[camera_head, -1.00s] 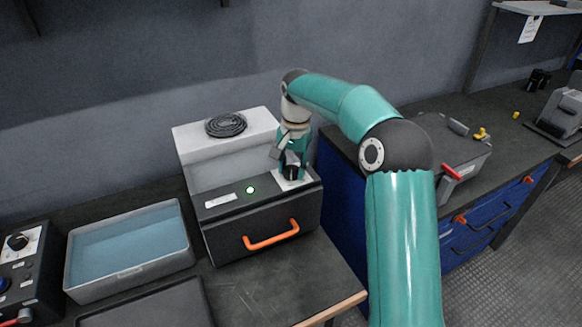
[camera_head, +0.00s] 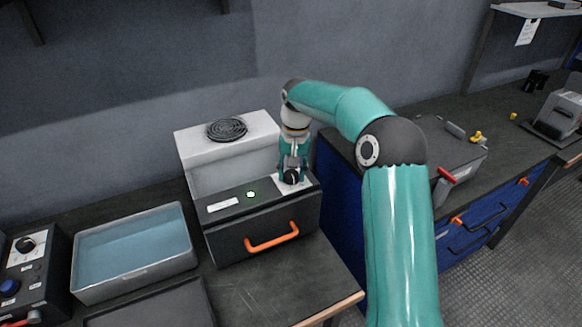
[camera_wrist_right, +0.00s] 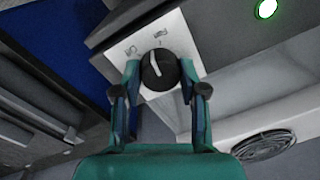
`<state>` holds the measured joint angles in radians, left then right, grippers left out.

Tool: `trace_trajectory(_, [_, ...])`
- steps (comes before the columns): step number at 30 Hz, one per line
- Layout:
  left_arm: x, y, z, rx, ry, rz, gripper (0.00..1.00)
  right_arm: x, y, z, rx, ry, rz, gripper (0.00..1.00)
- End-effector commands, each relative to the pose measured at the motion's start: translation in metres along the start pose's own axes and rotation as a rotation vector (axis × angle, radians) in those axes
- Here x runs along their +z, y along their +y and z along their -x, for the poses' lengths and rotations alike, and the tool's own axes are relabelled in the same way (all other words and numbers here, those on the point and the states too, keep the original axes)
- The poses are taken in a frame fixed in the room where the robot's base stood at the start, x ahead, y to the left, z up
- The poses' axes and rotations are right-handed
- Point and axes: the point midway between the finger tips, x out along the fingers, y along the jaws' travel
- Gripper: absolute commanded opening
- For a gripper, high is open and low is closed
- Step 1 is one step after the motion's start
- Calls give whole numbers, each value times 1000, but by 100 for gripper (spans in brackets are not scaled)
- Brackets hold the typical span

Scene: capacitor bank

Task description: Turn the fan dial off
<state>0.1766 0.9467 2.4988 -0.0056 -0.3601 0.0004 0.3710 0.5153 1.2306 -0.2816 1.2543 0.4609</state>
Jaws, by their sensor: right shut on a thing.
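The fan dial (camera_head: 291,177) is a round black knob with a pale pointer line, on a white plate at the right end of the dark box with the orange handle. It also shows in the right wrist view (camera_wrist_right: 160,70), with small printed marks around it. My right gripper (camera_head: 292,172) comes down on the dial from above. In the right wrist view, the right gripper's fingers (camera_wrist_right: 160,76) stand on both sides of the knob, shut on it. A green lamp (camera_head: 251,194) is lit left of the dial. My left gripper is not in view.
The fan grille (camera_head: 227,129) sits on top of the white housing behind the box. The orange handle (camera_head: 272,236) is on the box's front. A blue-lined tray (camera_head: 135,250) and a panel with knobs (camera_head: 25,270) stand at left. A grey unit with a red lever (camera_head: 447,174) stands at right.

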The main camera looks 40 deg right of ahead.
Motion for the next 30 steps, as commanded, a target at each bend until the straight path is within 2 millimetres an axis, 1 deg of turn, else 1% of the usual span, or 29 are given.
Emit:
trace_trajectory(1, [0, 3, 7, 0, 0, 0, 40, -1, -1, 4, -4, 1, 45, 7])
trace_trajectory(6, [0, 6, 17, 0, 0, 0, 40, -1, -1, 4, -3, -10, 206, 7])
trace_trajectory(12, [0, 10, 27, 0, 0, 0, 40, -2, -2, 4, -4, -18, 386, 7])
trace_trajectory(18, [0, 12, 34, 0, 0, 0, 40, -2, -2, 3, -3, -27, 531, 7])
trace_trajectory(24, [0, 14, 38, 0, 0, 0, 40, -3, -2, 2, -3, -31, 625, 7])
trace_trajectory(30, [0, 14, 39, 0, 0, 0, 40, -3, -2, 2, -2, -32, 667, 7])
